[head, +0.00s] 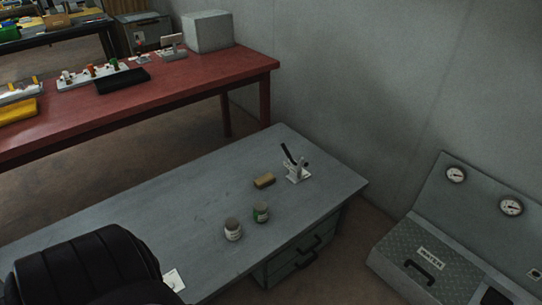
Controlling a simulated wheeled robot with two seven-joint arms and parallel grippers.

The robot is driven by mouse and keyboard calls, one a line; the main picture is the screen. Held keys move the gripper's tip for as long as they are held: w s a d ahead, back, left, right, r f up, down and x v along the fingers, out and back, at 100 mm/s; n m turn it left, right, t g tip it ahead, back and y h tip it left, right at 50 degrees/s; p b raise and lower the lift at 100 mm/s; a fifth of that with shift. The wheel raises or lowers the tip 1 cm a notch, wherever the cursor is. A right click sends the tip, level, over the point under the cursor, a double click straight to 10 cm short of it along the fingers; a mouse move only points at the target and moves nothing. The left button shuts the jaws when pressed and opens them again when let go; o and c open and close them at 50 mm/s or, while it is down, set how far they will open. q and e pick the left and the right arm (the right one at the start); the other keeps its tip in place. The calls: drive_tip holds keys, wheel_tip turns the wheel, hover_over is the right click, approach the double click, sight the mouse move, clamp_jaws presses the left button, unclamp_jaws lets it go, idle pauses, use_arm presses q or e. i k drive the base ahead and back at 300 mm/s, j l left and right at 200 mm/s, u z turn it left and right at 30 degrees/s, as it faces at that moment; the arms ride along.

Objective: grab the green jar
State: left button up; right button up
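The green jar (261,213) is small, with a greyish lid, and stands upright on the grey desk (150,215). A second jar (233,230), pale with a darker lid, stands close to its left and slightly nearer to me. Neither of my grippers shows in the head view, so I cannot see where they are relative to the jar.
A tan block (264,181) and a white pen holder (298,174) lie behind the jars. A black chair (75,266) covers the desk's near left. A red table (180,80) with several items stands behind. A grey box with gauges (450,235) is at right.

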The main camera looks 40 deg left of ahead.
sight(260, 210)
drive_tip(key=i+u, duration=0.5)
drive_tip(key=i+l+u, duration=0.15)
drive_tip(key=i+u, duration=0.2)
drive_tip(key=u, duration=0.15)
drive_tip(key=i+l+u, duration=0.3)
drive_tip(key=u, duration=0.2)
drive_tip(key=i, duration=0.1)
